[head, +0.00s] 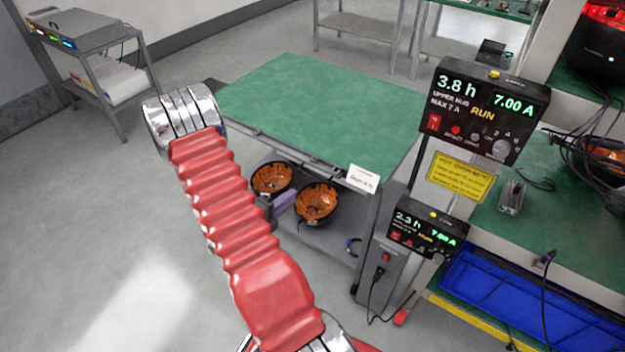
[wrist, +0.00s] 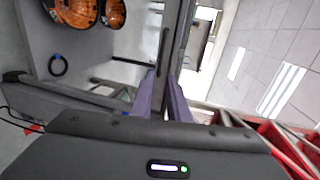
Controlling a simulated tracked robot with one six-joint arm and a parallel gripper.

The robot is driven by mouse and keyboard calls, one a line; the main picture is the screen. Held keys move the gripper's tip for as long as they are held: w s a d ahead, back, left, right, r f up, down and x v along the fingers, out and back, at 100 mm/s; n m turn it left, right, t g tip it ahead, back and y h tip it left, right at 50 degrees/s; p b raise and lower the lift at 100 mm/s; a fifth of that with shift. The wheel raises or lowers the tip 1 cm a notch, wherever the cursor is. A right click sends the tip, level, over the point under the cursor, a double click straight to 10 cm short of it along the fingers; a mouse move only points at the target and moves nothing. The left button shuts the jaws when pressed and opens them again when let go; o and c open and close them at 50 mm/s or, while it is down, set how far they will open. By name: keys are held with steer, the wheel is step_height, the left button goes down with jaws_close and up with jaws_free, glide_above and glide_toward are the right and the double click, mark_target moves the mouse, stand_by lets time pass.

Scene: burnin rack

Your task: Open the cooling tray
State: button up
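No part is clearly marked as the cooling tray. A long grey front bar (head: 300,158) runs under the near edge of the green-topped bench, with a white card at its right end whose writing I cannot read. My gripper (head: 284,203) shows purple fingers just below this bar, partly hidden by my red-sleeved arm. In the wrist view the two purple fingers (wrist: 165,97) are slightly apart, one on each side of a dark grey bar (wrist: 177,50). I cannot tell whether they press on it.
Two dark bowls with orange insides, left (head: 272,179) and right (head: 316,203), sit on the bench's lower shelf. The green bench top (head: 320,100) is bare. At right stand a burn-in meter (head: 480,110) and a blue bin (head: 530,300).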

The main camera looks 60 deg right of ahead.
steer(key=x, duration=1.4)
steer(key=shift+a, duration=0.1)
jaws_close()
steer(key=shift+a+f, duration=0.1)
stand_by(1.2)
